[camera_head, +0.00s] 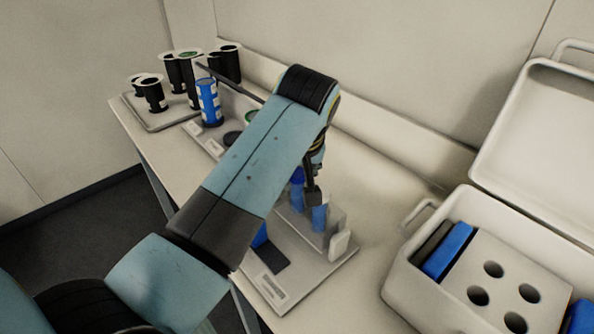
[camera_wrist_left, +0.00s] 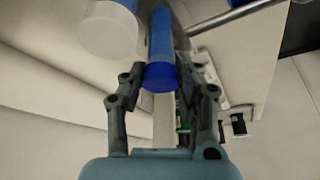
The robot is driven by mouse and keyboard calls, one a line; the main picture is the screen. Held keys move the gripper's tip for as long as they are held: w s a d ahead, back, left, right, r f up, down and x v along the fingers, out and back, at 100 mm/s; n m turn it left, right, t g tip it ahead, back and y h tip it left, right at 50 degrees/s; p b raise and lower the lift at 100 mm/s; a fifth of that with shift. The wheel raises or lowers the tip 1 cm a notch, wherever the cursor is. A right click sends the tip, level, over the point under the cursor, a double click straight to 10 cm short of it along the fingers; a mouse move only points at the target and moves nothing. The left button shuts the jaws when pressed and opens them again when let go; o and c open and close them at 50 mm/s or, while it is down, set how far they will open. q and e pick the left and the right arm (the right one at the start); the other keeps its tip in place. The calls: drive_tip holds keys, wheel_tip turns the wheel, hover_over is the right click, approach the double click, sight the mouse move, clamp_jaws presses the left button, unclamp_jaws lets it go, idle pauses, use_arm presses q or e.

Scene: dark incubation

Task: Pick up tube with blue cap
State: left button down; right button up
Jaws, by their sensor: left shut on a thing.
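In the left wrist view, a tube with a blue cap (camera_wrist_left: 162,78) stands between the two fingers of my left gripper (camera_wrist_left: 160,70). The fingers are shut on it near the cap. In the head view, my left gripper (camera_head: 314,182) is at the clear rack (camera_head: 338,243), where blue tubes (camera_head: 319,217) show. The gripper and arm partly hide these tubes, and I cannot tell there how high the held one is. A second tube with a white cap (camera_wrist_left: 108,30) is beside the held tube in the wrist view. My right gripper is not in view.
A white case (camera_head: 405,285) with a holed insert (camera_head: 500,262) is open at the right. Black containers (camera_head: 152,95) and a blue canister (camera_head: 208,102) stand at the back left of the bench. Bare bench (camera_head: 380,190) lies between rack and case.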

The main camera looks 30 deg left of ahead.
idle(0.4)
use_arm(q)
drive_tip(key=c, duration=0.9)
unclamp_jaws()
